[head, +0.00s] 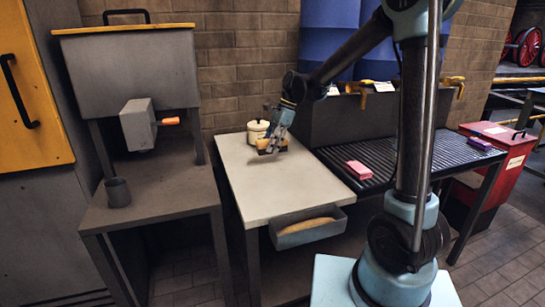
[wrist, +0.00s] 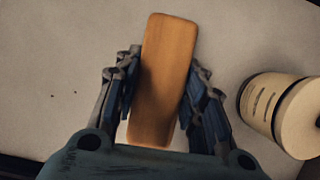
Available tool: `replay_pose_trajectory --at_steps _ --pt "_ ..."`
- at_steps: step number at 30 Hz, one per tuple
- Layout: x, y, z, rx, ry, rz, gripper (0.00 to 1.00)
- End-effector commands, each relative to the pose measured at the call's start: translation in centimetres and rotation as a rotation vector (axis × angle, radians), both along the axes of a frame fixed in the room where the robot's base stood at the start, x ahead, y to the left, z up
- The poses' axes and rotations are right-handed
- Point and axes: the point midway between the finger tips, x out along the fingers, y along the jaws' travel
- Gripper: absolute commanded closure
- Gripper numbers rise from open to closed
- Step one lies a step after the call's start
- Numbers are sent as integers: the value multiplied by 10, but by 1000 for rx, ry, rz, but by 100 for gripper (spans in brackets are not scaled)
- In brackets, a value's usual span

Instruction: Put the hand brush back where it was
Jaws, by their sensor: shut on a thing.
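The hand brush (wrist: 163,75) shows in the wrist view as an orange-brown wooden block between the two fingers. My gripper (wrist: 163,92) is shut on its sides. In the head view my gripper (head: 271,146) holds the brush (head: 264,146) over the far part of the pale-topped table (head: 262,186). I cannot tell whether the brush touches the tabletop. Its underside is hidden.
A cream lidded pot (head: 257,130) stands close beside my gripper; it is at the right in the wrist view (wrist: 285,112). A grey tray (head: 307,227) with tan contents is at the table's front edge. A pink block (head: 358,169) lies on the dark slatted surface to the right. The table's middle is clear.

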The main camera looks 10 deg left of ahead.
Motion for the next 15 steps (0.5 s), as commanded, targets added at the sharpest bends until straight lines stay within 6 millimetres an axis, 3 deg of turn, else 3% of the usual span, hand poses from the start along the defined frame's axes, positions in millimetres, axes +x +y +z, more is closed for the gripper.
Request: replay_pose_trajectory --at_steps 15 --pt "-1 1 -47 0 0 1 82"
